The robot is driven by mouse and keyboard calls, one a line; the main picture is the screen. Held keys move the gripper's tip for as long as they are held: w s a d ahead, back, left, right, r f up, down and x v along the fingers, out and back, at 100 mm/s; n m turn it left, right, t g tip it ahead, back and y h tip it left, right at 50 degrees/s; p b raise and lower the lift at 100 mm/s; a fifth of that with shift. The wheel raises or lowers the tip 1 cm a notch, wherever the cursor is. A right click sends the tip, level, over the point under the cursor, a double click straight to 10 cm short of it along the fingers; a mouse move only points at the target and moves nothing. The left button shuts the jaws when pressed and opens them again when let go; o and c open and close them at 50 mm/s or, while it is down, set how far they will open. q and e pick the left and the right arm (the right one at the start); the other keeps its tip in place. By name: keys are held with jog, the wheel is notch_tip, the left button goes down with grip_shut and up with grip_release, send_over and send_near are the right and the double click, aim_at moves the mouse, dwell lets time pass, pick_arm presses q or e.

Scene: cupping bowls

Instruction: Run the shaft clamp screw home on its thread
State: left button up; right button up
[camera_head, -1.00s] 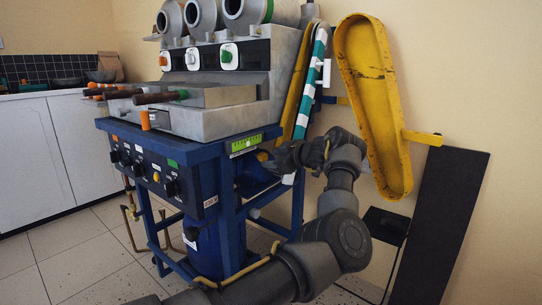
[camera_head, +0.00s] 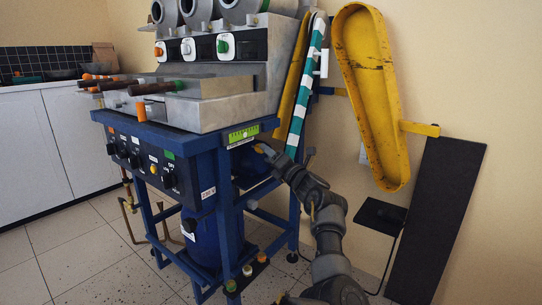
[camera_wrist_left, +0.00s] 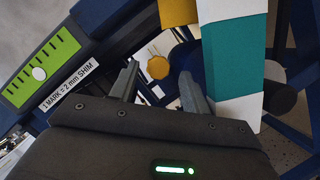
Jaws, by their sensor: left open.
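My left gripper (camera_head: 268,153) is at the right side of the blue machine frame, beside the green-and-white striped belt (camera_head: 309,80). In the left wrist view its two dark fingers (camera_wrist_left: 160,86) are apart with nothing between them. A round yellow knob (camera_wrist_left: 158,67), perhaps the clamp screw, shows just beyond the fingertips, with a thin metal part beside it. I cannot tell whether it touches a finger, and its thread is not visible. The striped belt (camera_wrist_left: 235,70) passes close to the right finger. My right gripper is not in view.
A green gauge with a shim label (camera_wrist_left: 42,65) is left of the fingers. Tiled floor is open at left.

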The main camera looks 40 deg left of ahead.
pick_arm(q)
jog(key=shift+s+a+r, duration=0.1)
jog(key=shift+a+r, duration=0.1)
jog(key=shift+a, duration=1)
jog(key=shift+s+a, duration=0.1)
jog(key=shift+a, duration=0.05)
jog(key=c, duration=0.7)
jog(key=o, duration=1)
jog(key=shift+c, duration=0.2)
